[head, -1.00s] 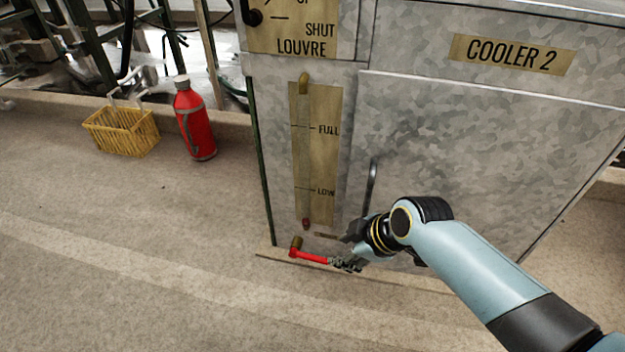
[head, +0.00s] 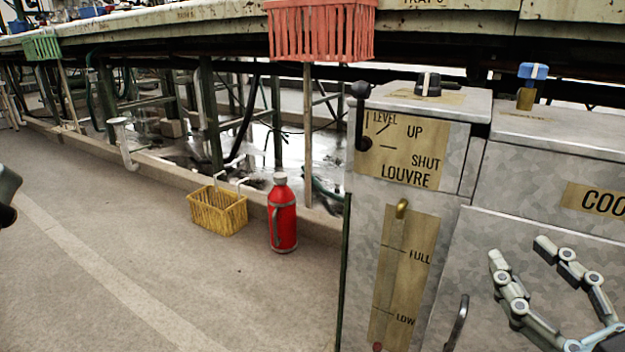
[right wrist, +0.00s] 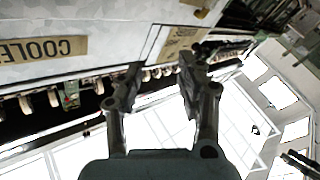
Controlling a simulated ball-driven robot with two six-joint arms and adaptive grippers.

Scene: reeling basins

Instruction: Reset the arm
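My right gripper (head: 525,262) is at the lower right of the head view, in front of the galvanised cooler cabinet (head: 510,215). Its two fingers are spread apart with nothing between them. The right wrist view also shows the right gripper (right wrist: 158,75), with a gap between the fingertips and the cooler label upside down behind. A dark part at the left edge of the head view (head: 6,195) seems to be of my left arm; the left gripper's fingers do not show.
The cabinet carries a louvre lever (head: 361,115), a FULL/LOW level gauge (head: 396,270) and a door handle (head: 457,322). A red flask (head: 282,218) and a yellow basket (head: 215,212) stand on the floor. A red crate (head: 320,32) sits above. The floor at left is clear.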

